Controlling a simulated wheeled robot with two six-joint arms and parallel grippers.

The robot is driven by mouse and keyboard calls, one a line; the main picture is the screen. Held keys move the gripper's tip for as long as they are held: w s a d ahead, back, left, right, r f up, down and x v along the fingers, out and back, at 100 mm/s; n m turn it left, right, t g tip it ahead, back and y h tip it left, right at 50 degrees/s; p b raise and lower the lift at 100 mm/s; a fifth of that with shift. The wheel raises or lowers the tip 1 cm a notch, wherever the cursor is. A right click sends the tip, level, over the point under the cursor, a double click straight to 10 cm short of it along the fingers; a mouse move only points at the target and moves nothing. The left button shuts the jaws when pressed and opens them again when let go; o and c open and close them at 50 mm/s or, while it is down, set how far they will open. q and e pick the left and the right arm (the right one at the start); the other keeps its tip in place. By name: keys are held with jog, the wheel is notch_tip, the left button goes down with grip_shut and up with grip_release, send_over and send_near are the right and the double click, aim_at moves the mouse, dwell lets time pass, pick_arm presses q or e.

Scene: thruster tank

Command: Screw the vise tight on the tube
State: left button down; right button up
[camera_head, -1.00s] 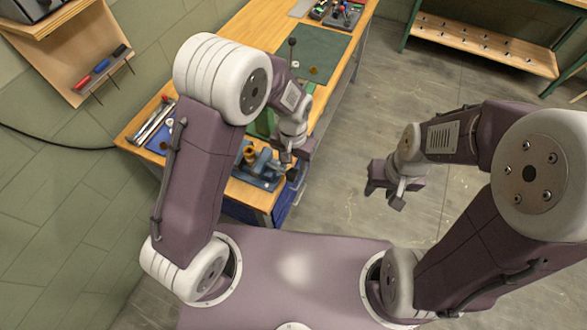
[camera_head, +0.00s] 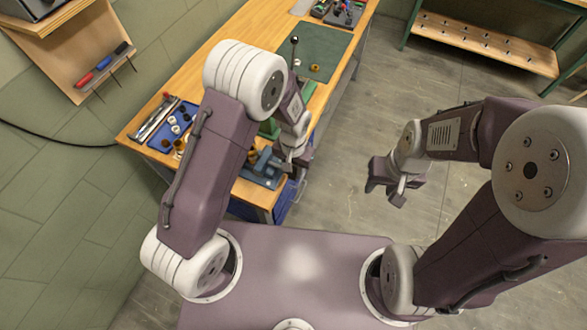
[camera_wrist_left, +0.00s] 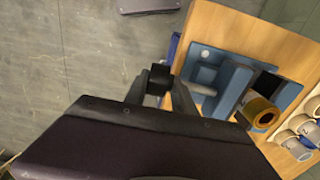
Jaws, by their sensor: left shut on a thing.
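The blue vise (camera_head: 262,176) stands at the near corner of the wooden bench; it also shows in the left wrist view (camera_wrist_left: 240,72). A brass-coloured tube (camera_wrist_left: 258,112) sits at the vise's jaws, its open end showing; whether both jaws touch it I cannot tell. My left gripper (camera_wrist_left: 158,84) is shut on the vise handle at the outer end of the screw, beside the bench edge. The handle is mostly hidden between the fingers. In the head view my left gripper (camera_head: 292,160) is partly hidden by its arm. My right gripper (camera_head: 384,190) is open and empty above the floor.
A blue tray (camera_head: 172,126) with small parts lies on the bench left of my left arm. A green mat (camera_head: 318,50) lies further back. Several ring-shaped parts (camera_wrist_left: 300,135) lie near the vise. The floor right of the bench is clear.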

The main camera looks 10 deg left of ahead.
pick_arm(q)
jog(key=shift+d, duration=0.1)
jog(key=shift+g+p, duration=0.7)
jog(key=shift+g, duration=0.1)
jog(key=shift+w+d+f+g+y, duration=0.1)
jog(key=shift+w+g+y, duration=0.1)
jog(key=shift+g+y, duration=0.3)
jog(key=shift+w+d+f+g+b, duration=0.1)
jog(key=shift+f+g+b, duration=0.15)
jog(key=shift+g+b, duration=0.65)
jog(key=shift+g+y+b, duration=0.4)
jog(key=shift+g+b, duration=0.05)
jog(key=shift+g, duration=0.25)
jog(key=shift+r+g+b, duration=0.1)
jog(key=shift+g+b, duration=0.3)
jog(key=shift+b, duration=0.2)
